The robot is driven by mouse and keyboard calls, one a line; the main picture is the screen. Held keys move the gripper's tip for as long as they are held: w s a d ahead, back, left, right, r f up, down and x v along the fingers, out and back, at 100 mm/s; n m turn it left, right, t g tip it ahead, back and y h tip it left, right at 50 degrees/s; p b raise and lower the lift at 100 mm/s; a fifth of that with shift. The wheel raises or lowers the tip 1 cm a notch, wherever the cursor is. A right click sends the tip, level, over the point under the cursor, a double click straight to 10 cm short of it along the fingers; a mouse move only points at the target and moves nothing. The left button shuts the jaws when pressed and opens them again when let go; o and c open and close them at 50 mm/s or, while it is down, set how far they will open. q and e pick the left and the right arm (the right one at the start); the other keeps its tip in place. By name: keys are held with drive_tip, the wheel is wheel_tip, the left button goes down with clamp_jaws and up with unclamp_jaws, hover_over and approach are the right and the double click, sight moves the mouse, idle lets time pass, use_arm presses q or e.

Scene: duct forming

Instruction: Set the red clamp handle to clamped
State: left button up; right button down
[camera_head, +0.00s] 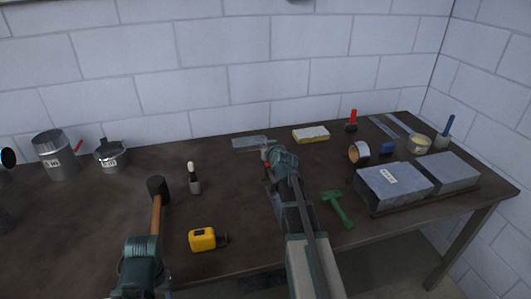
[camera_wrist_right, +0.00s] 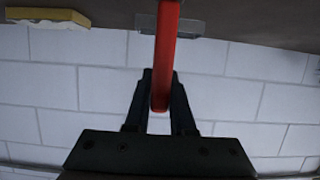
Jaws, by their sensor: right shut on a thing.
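The red clamp handle (camera_wrist_right: 166,50) is an upright-looking red bar between the two dark fingers of my right gripper (camera_wrist_right: 160,105) in the right wrist view. The fingers are shut on its end. In the head view, only a small bit of red shows beside my right gripper (camera_head: 268,157), over the middle of the bench. The arm hides most of the clamp there, so I cannot tell the handle's angle well. My left gripper (camera_head: 140,265) is at the lower left, by the wooden handle of a black-headed mallet (camera_head: 157,190). Its fingers are hidden.
The brown workbench (camera_head: 110,215) stands against a white block wall. Metal boxes (camera_head: 393,186) are at right. A yellow-white sponge (camera_head: 310,134) is behind.

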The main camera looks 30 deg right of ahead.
drive_tip(key=shift+s+t, duration=0.2)
drive_tip(key=shift+t, duration=0.1)
idle(0.4)
drive_tip(key=c, duration=0.8)
unclamp_jaws()
drive_tip(key=shift+o, duration=0.2)
drive_tip(key=p+v, duration=0.3)
drive_tip(key=v, duration=1)
drive_tip(key=shift+s+a+p, duration=0.2)
drive_tip(key=shift+s+p, duration=0.15)
drive_tip(key=shift+s, duration=0.05)
drive_tip(key=shift+r, duration=0.15)
